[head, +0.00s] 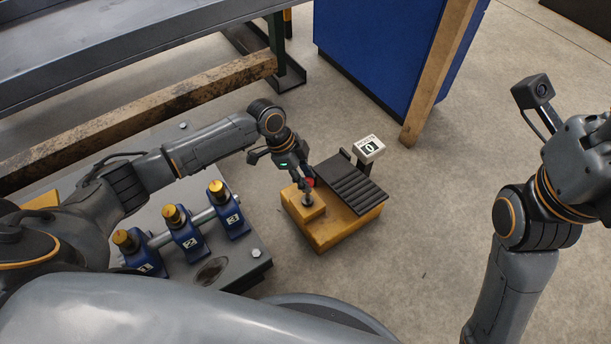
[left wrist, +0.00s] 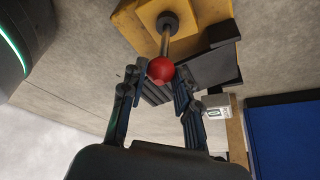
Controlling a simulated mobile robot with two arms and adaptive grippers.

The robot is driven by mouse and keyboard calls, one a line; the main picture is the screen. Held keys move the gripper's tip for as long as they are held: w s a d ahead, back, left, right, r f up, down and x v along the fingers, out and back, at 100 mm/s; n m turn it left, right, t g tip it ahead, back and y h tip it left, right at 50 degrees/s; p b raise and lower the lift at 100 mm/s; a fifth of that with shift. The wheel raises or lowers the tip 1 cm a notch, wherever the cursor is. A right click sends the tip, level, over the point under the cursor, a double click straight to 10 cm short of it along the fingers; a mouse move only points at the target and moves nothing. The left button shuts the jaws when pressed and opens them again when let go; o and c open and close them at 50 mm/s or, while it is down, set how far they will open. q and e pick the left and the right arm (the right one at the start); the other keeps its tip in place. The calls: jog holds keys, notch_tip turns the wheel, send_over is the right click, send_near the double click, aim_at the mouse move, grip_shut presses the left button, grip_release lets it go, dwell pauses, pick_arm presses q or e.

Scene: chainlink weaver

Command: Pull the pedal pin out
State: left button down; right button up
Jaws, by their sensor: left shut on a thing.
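The pedal unit is a yellow base (head: 335,232) on the floor with a black ribbed pedal (head: 350,188). The pedal pin has a red ball knob (head: 309,182) and a metal shaft, which rises from a dark collar (head: 307,200) on a raised yellow block. In the left wrist view the red knob (left wrist: 161,70) sits between my fingertips, and the shaft (left wrist: 166,42) runs to the yellow block (left wrist: 187,22). My left gripper (head: 304,181) is shut on the knob from above. My right wrist shows at the right edge; its fingers are out of view.
A small white sign reading 0 (head: 370,149) stands behind the pedal. A grey plate (head: 235,262) with three numbered blue, yellow-capped units lies to the left. A blue panel (head: 370,45) and wooden post (head: 437,75) stand behind. Floor to the right is clear.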

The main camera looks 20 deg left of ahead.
pick_arm(q)
jog(key=c, duration=1)
grip_release()
jog(key=shift+r, duration=0.3)
jog(key=shift+f, duration=0.1)
jog(key=v, duration=1.2)
